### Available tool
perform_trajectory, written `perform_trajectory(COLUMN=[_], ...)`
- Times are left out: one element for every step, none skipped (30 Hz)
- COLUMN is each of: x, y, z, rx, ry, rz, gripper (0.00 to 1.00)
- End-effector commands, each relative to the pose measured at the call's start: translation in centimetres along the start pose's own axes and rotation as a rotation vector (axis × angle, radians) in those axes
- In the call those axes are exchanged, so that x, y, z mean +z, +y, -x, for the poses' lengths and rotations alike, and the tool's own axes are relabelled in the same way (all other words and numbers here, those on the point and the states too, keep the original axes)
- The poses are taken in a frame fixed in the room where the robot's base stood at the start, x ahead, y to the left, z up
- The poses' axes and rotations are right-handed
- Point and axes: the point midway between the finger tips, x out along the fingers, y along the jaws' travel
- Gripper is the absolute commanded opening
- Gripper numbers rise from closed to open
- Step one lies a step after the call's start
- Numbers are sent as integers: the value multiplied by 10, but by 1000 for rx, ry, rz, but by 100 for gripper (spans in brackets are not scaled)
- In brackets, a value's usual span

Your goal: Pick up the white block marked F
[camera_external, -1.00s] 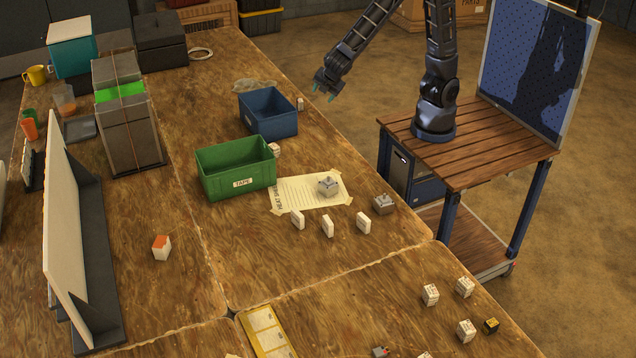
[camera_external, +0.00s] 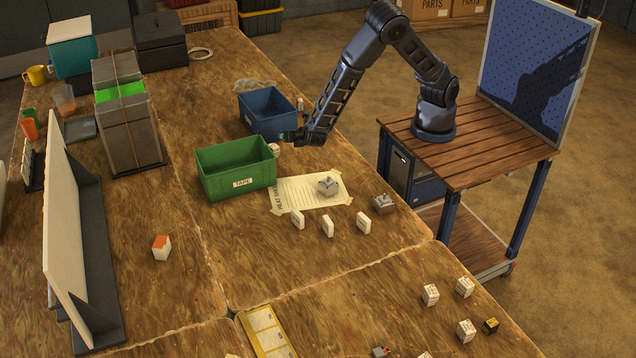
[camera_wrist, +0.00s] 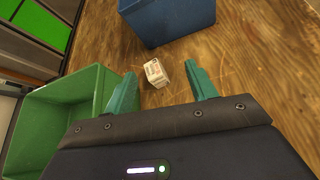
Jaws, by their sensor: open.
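A small white block (camera_wrist: 156,73) with dark marks lies on the table between the green bin and the blue bin. It also shows in the external view (camera_external: 273,148), partly hidden behind the green bin's edge; I cannot read its letter. My gripper (camera_wrist: 163,80) is open, with its teal fingers on either side of the block in the wrist view and nothing held. In the external view my gripper (camera_external: 283,137) is just above and beside the block. Other white blocks stand nearer the camera, such as one (camera_external: 297,220) and another (camera_external: 363,223); their letters are unreadable.
The green bin (camera_external: 236,183) labelled TAPE stands close to the left of the block, the blue bin (camera_external: 268,113) behind it. A paper sheet (camera_external: 300,193) with a grey part (camera_external: 329,186) lies in front. Another white block (camera_external: 300,104) stands beside the blue bin.

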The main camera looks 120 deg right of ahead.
Motion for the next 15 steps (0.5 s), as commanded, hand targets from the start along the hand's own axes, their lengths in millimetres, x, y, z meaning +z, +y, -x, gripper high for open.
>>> perform_trajectory(x=[-11, -16, -23, -28, -32, -38, -41, -44, -48, -50, -52, -54, -55, -56, -56], y=[2, 3, 4, 5, 6, 8, 9, 9, 10, 10, 11, 11, 11, 11, 12], z=[-8, -12, -17, -20, -23, -27, -30, -32, -35, -37, -38, -39, -40, -41, -43], rx=[16, 26, 39, 48, 58, 68, 75, 81, 88, 93, 97, 101, 103, 104, 106], ry=[-18, -28, -39, -47, -54, -63, -70, -76, -82, -86, -89, -92, -94, -95, -96], rz=[47, 73, 106, 129, 151, 177, 195, 211, 230, 242, 251, 261, 267, 271, 274], gripper=[56, 56, 56, 56, 56, 56, 56, 56, 56, 56, 56, 56, 56, 56, 56])
